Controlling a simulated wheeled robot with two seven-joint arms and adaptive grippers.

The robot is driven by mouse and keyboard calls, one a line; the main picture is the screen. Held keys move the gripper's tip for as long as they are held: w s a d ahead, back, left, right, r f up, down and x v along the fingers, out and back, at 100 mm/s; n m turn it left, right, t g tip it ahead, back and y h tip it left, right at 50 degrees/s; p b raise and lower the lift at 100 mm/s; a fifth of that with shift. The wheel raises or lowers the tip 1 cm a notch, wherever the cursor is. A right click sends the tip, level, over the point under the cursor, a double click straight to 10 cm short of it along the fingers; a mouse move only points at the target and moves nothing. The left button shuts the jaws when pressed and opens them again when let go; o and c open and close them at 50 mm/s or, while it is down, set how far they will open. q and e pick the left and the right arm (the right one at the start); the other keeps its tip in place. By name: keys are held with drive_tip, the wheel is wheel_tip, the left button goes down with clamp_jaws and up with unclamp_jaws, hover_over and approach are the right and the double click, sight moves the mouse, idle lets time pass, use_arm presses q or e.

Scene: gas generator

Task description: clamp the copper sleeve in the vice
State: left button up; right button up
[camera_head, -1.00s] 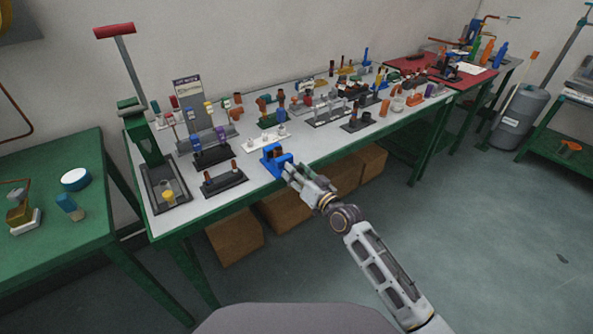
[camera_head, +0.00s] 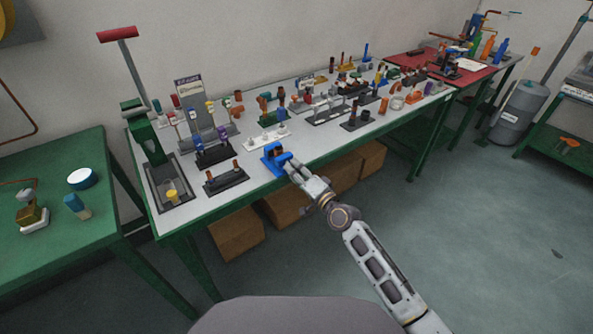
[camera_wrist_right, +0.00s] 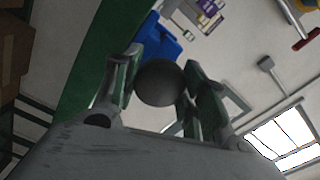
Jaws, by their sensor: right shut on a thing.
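The blue vice (camera_head: 272,161) sits at the front edge of the long grey-topped bench, left of centre in the head view. Part of it shows as a blue shape in the right wrist view (camera_wrist_right: 158,38). My right gripper (camera_head: 293,168) is at the vice's front side. In the right wrist view its two fingers (camera_wrist_right: 160,85) are shut on a dark round knob (camera_wrist_right: 160,82), which looks like the vice's handle end. A small brown piece (camera_head: 277,148) shows at the vice's jaws; I cannot tell if it is the copper sleeve. My left gripper is out of view.
A dark holder with brown pegs (camera_head: 225,178) stands left of the vice. A white holder (camera_head: 266,138) stands behind it. A green press with a red handle (camera_head: 140,118) stands at the bench's left end. Cardboard boxes (camera_head: 237,233) lie below. The floor in front is free.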

drive_tip(key=m+p, duration=0.1)
drive_tip(key=m, duration=0.3)
drive_tip(key=shift+m, duration=0.3)
drive_tip(key=m, duration=0.2)
drive_tip(key=shift+m+p, duration=0.3)
drive_tip(key=shift+m, duration=0.1)
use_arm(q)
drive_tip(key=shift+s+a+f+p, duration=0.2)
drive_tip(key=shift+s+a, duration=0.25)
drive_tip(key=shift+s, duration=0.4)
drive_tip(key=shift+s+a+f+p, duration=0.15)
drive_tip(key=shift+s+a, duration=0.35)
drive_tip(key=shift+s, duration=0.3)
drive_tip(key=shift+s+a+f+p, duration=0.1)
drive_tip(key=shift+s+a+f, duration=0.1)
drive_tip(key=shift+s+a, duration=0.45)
use_arm(e)
drive_tip(key=shift+m, duration=1.5)
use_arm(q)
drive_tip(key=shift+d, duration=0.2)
use_arm(e)
drive_tip(key=o, duration=1.1)
drive_tip(key=shift+c, duration=0.2)
drive_tip(key=v, duration=1.2)
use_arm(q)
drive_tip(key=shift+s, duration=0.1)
